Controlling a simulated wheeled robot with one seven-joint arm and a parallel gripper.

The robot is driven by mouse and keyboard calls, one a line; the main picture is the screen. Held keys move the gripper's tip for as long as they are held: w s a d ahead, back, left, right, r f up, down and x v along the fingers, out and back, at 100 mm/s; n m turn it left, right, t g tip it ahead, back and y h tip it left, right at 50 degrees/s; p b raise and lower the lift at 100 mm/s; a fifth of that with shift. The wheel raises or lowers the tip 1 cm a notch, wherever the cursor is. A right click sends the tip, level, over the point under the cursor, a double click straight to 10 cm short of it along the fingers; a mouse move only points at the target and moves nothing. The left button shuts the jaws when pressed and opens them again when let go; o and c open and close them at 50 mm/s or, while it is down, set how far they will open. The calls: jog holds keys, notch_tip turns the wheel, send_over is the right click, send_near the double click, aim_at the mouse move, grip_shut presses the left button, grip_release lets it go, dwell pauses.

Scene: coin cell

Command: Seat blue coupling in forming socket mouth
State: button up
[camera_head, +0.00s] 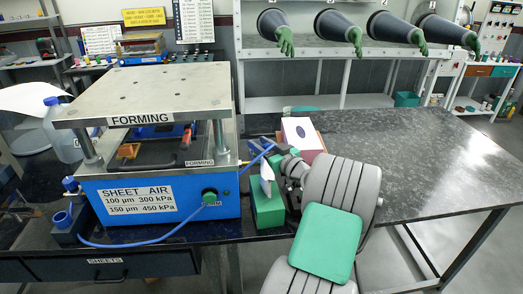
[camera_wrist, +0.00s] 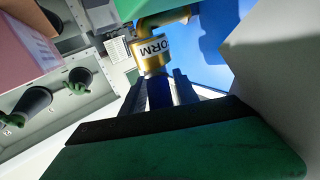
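The two dark fingers of my gripper (camera_wrist: 158,82) are closed around the dark blue coupling (camera_wrist: 159,96), which lines up close below the socket mouth. Whether it touches or has entered the mouth cannot be told. In the head view, the forming press (camera_head: 155,200) stands on the bench with a small brass fitting (camera_head: 243,164) on its right side.
A green box (camera_head: 268,208) and a pink-and-white box (camera_head: 299,136) stand close to my arm. Another blue hose (camera_head: 140,243) loops across the press front. The bench's right half (camera_head: 420,160) is clear.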

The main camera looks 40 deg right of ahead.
grip_shut()
dwell(0.5)
